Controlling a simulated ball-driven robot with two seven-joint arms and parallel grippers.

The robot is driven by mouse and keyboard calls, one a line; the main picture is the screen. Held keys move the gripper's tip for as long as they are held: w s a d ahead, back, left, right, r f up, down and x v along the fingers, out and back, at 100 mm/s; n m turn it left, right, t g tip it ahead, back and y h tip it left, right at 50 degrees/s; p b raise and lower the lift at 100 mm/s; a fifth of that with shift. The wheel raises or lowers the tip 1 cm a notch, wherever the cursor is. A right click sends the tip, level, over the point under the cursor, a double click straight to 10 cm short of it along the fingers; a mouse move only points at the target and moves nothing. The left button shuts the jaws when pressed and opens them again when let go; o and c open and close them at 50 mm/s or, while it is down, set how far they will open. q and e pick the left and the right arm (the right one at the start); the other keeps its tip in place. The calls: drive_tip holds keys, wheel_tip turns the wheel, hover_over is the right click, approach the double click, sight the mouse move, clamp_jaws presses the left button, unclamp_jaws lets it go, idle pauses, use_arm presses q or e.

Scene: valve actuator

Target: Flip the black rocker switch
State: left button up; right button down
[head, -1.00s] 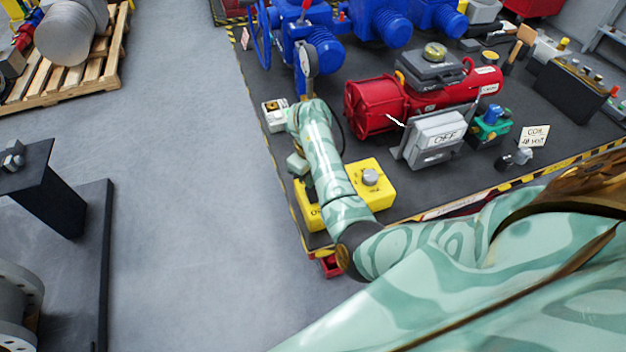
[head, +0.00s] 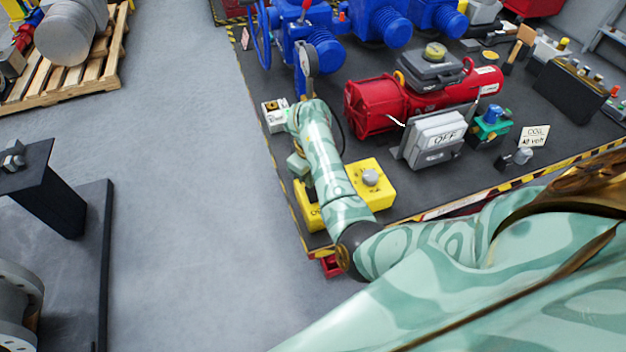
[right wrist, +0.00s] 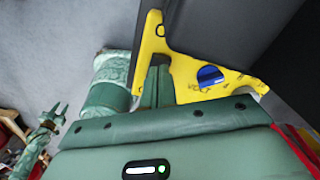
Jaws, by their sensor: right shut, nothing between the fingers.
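A yellow control box (head: 374,170) with a grey knob stands at the near left corner of the dark table. My right forearm crosses in front of it and hides its middle. My right gripper (head: 303,180), partly hidden, points down over the box's left part. In the right wrist view, the shut, empty fingers (right wrist: 158,82) lie close beside a yellow panel (right wrist: 188,90) with a blue round part and "VOLT" lettering. I cannot tell whether they touch it. I cannot clearly make out the black rocker switch. A small forked green shape (right wrist: 50,122) looks like my left gripper.
A small white box (head: 274,117) stands at the left table edge. A red actuator (head: 375,107), a grey box marked OFF (head: 437,138) and blue actuators (head: 380,22) stand farther back.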

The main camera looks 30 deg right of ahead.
drive_tip(key=shift+f+b, duration=0.75)
drive_tip(key=shift+f, duration=0.25)
idle(0.6)
drive_tip(key=shift+r, duration=0.1)
wheel_tip(320, 180, up, 7)
drive_tip(key=p, duration=0.7)
